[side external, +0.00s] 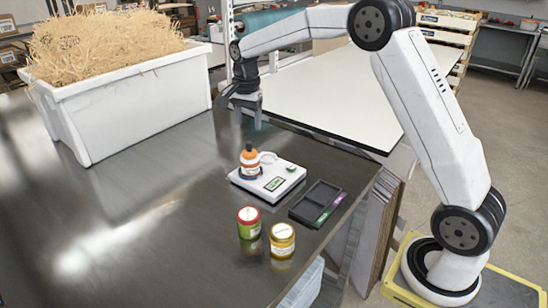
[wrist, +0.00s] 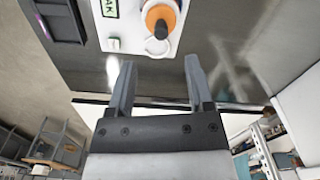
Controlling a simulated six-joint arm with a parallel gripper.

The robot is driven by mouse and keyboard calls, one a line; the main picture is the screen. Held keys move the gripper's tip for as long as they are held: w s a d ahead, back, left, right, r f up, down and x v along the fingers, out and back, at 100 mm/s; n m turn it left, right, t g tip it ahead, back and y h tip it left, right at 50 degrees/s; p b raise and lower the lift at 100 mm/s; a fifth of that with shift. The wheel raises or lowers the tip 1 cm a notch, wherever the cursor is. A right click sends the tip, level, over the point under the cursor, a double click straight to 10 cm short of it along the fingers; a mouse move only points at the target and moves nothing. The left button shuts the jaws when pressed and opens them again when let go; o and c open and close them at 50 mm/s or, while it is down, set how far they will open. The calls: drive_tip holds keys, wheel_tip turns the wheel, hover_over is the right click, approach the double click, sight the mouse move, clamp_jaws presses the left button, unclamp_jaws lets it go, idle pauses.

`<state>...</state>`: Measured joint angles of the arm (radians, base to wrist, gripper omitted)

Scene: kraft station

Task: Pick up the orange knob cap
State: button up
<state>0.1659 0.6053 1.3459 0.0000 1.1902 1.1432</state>
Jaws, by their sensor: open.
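My gripper (side external: 245,118) hangs above the dark table, behind the scale and apart from the cap. Its two fingers (wrist: 156,88) are spread with nothing between them.
A black tray (side external: 317,203) lies right of the scale. A red-and-green jar (side external: 249,222) and a yellow jar (side external: 282,240) stand in front. A large white tub of straw-like shreds (side external: 125,115) stands at left. The dark table (side external: 150,215) is clear between tub and scale.

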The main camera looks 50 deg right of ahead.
sight(249, 142)
drive_tip(key=shift+f, duration=0.1)
drive_tip(key=shift+f, duration=1.2)
drive_tip(key=shift+f, duration=0.15)
drive_tip(key=shift+f, duration=2.45)
clamp_jaws()
